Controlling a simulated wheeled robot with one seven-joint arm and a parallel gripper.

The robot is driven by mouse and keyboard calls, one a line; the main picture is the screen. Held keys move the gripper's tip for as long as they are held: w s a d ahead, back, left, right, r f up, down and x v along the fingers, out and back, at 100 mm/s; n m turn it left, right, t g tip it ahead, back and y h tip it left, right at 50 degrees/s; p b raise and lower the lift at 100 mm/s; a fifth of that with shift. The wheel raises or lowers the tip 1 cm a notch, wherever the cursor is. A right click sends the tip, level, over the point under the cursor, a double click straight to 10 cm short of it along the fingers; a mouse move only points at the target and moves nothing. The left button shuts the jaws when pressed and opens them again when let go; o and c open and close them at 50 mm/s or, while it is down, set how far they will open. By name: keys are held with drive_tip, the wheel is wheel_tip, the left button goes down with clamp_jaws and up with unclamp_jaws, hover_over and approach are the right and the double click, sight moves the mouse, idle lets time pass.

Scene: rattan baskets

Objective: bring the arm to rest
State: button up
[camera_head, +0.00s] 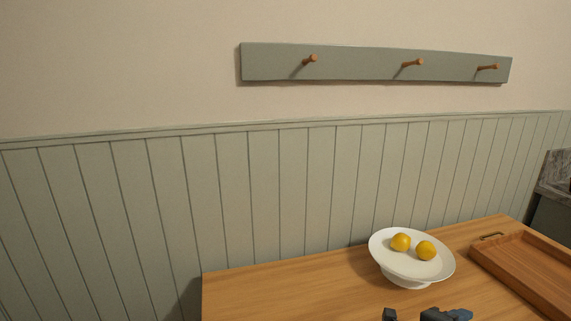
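Dark blue-grey parts at the bottom edge, in front of the white bowl, appear to be the end of my arm with my gripper (408,316). A small dark piece is on the left and a larger one on the right, with a gap between them. Most of the arm is cut off by the frame. I cannot tell whether the gripper is open or shut, and no held object shows. The parts appear over the wooden table (260,292).
A white footed bowl (388,262) holding two yellow fruits (401,242) stands on the table. A wooden tray (520,262) with a brass handle lies at the right. A panelled wall (200,200) with a peg rail (360,67) is behind. The table's left part is clear.

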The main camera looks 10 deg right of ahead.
drive_tip(key=shift+s+d, duration=0.1)
drive_tip(key=shift+s, duration=0.45)
drive_tip(key=s+a+r+n+t+h, duration=0.1)
drive_tip(key=s+a+r+n+t, duration=0.1)
drive_tip(key=s+r+n+t, duration=0.25)
drive_tip(key=s+a+r+n+t+h, duration=0.1)
drive_tip(key=s+a+n+t, duration=0.1)
drive_tip(key=s+n+t, duration=0.45)
drive_tip(key=s+a+r+n+y, duration=0.1)
drive_tip(key=s+a+n+y, duration=0.7)
drive_tip(key=s, duration=0.3)
drive_tip(key=s+a+r+n+y, duration=0.1)
drive_tip(key=s+a+n+y, duration=0.7)
drive_tip(key=s, duration=0.3)
drive_tip(key=shift+s+a+r+n+y+b, duration=0.15)
drive_tip(key=shift+a+r+n+y+b, duration=0.15)
drive_tip(key=shift+a+n, duration=0.45)
drive_tip(key=shift+d, duration=0.2)
